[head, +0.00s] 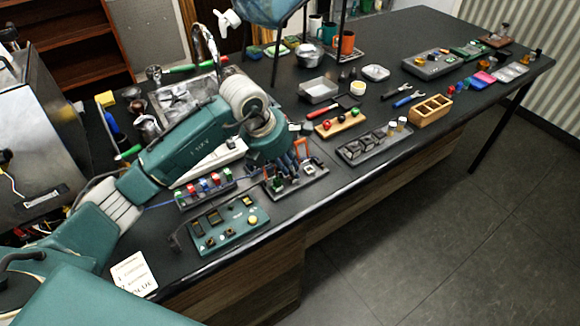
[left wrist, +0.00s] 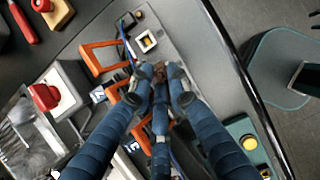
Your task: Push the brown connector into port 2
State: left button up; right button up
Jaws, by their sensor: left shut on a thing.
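My left gripper (head: 283,172) reaches down over a grey board (head: 312,187) near the table's front edge. In the left wrist view its blue fingers (left wrist: 162,88) are closed together on a small brown piece, which looks like the brown connector (left wrist: 158,70). The fingers hide most of it, and I cannot tell whether it touches a port. On the board, beyond the fingertips, are a pale square socket with a yellowish centre (left wrist: 146,41) and a small dark block (left wrist: 125,20). Orange brackets (left wrist: 97,57) stand beside the fingers. I cannot read which port is number 2. My right gripper is not in view.
A green panel (head: 231,232) with a yellow button lies in front of the board. A rack of coloured connectors (head: 206,188) stands to the left. A wooden block with red and green knobs (head: 340,124) and a grey tray (head: 372,143) lie to the right.

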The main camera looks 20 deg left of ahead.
pick_arm(q)
jog(key=o, duration=0.9)
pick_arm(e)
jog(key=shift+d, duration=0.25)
pick_arm(q)
jog(key=shift+r, duration=0.1)
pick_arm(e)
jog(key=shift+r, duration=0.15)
